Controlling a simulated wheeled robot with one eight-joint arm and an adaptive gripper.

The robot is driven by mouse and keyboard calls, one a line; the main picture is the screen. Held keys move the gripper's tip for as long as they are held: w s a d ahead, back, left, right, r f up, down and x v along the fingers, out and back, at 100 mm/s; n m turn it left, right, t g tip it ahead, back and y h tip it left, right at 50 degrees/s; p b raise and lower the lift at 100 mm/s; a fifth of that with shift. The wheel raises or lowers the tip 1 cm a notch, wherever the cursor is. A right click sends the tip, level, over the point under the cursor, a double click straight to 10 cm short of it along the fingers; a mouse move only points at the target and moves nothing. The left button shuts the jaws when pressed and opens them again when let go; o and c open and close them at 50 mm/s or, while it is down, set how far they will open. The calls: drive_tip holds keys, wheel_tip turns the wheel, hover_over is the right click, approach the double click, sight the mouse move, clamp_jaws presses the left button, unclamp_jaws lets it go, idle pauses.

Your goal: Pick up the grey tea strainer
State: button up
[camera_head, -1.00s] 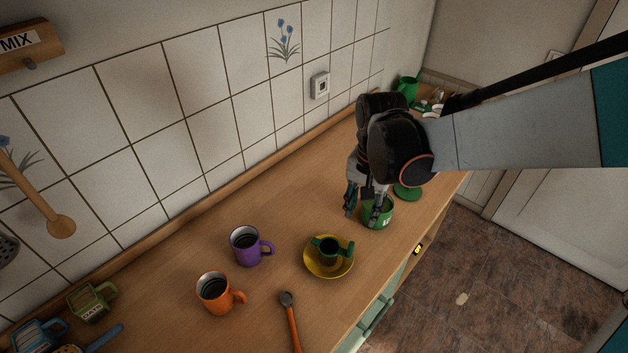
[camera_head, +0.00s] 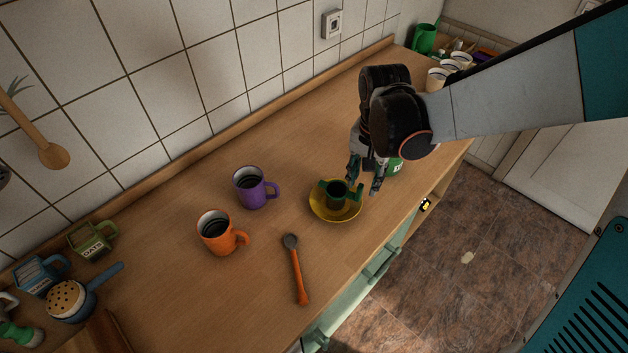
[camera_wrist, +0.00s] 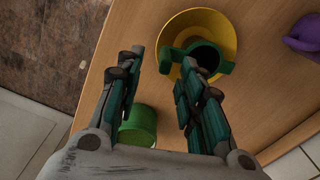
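I see no plainly grey strainer. A dark green cup-like piece with two side arms (camera_head: 336,194) sits in a yellow dish (camera_head: 322,211); I cannot tell whether it is the strainer. In the wrist view, the green piece (camera_wrist: 205,55) and yellow dish (camera_wrist: 222,28) lie just beyond my fingertips. A utensil with a grey round head and orange handle (camera_head: 297,275) lies on the counter; its head's detail is unclear. My gripper (camera_head: 364,184) is open and empty, above and right of the green piece. It also shows in the wrist view (camera_wrist: 163,58).
A purple mug (camera_head: 250,190) and an orange mug (camera_head: 217,234) stand left on the wooden counter (camera_head: 170,285). A green container (camera_wrist: 138,127) stands close behind my fingers. Jars and a blue-handled perforated item (camera_head: 68,298) are far left. The counter's front edge is near.

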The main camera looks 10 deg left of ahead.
sight(361, 185)
drive_tip(key=f+b, duration=0.2)
drive_tip(key=f, duration=0.2)
drive_tip(key=shift+a+f+b, duration=0.3)
drive_tip(key=shift+a+b, duration=0.05)
drive_tip(key=shift+b, duration=0.05)
drive_tip(key=shift+r, duration=0.1)
clamp_jaws()
